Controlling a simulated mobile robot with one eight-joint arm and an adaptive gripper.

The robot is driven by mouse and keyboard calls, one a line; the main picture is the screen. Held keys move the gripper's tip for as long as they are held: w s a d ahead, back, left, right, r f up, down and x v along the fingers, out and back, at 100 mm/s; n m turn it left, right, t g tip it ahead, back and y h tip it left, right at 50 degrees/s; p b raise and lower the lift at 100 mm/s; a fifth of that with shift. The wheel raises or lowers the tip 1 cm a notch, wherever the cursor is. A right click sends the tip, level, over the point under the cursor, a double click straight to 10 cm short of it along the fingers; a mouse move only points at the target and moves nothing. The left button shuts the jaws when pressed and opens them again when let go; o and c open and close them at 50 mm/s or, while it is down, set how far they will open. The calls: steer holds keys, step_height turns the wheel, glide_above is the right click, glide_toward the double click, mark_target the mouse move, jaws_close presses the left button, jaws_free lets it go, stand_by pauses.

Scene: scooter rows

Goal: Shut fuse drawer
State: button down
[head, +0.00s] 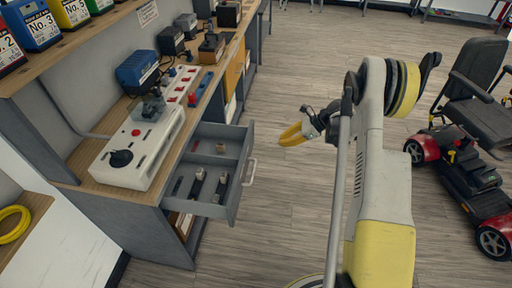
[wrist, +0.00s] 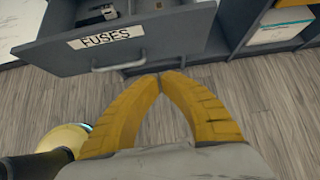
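The fuse drawer (head: 228,195) is pulled out from the grey workbench, with several small parts in its compartments. In the wrist view its front (wrist: 160,44) carries a "FUSES" label (wrist: 105,37) and a silver bar handle (wrist: 118,64); the handle also shows in the head view (head: 250,172). My gripper (head: 285,138) is to the right of the drawer front in the head view, apart from it. In the wrist view the yellow fingertips (wrist: 160,76) meet or nearly meet, with nothing visible between them, just right of the handle's end.
The workbench top (head: 95,192) holds a white control box (head: 135,150) and several devices. A mobility scooter (head: 462,150) stands at the right. An open shelf (wrist: 285,22) with papers is right of the drawer in the wrist view.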

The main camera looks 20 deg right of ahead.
steer(key=a+r+b+x, duration=0.1)
steer(key=b+x, duration=0.4)
steer(key=x, duration=0.8)
steer(key=shift+w+a+r, duration=0.2)
steer(key=shift+w+r, duration=0.05)
steer(key=shift+w, duration=0.15)
